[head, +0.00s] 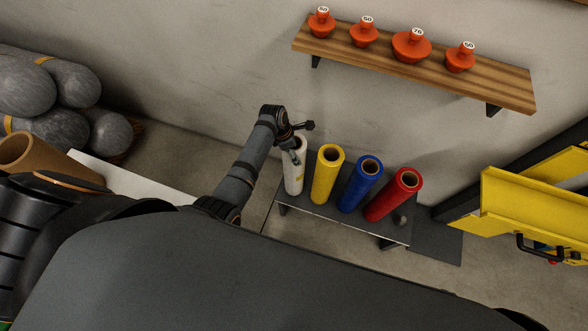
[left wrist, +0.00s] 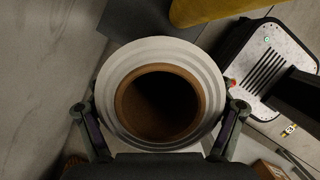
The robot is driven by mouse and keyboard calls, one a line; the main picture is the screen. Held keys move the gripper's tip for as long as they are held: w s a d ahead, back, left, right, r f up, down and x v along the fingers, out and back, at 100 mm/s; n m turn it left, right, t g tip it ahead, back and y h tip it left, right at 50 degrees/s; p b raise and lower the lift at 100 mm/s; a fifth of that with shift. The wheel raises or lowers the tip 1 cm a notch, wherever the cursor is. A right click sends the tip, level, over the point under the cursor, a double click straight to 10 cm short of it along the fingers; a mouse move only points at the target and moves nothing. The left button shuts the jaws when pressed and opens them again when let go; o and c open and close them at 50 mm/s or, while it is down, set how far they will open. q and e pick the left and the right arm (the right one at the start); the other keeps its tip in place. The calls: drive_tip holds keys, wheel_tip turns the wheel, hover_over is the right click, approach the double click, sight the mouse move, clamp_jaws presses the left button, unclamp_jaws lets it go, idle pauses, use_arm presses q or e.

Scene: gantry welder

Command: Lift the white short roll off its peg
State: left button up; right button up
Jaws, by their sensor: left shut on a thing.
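The white short roll (head: 294,180) stands at the left end of a row of rolls on a low bench, close to upright. My left gripper (head: 298,150) is at its upper part, with the arm reaching in from the left. In the left wrist view the white roll (left wrist: 160,48) is seen end-on, with a brown core and a dark hollow. One finger lies against each side of it, so the gripper is shut on the roll. The peg is hidden, and I cannot tell whether the roll's bottom is clear of the bench. My right gripper is not in view.
A yellow roll (head: 326,176) stands close beside the white one, then a blue roll (head: 360,184) and a red roll (head: 394,195) on the bench (head: 335,213). A wooden shelf (head: 480,85) with orange weights hangs on the wall above. A yellow frame (head: 520,205) is at right.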

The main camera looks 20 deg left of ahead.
use_arm(q)
drive_tip(key=shift+c, duration=1.1)
wheel_tip(320, 180, up, 10)
drive_tip(key=p, duration=0.2)
drive_tip(key=shift+w+r, duration=0.15)
drive_tip(key=shift+w, duration=0.05)
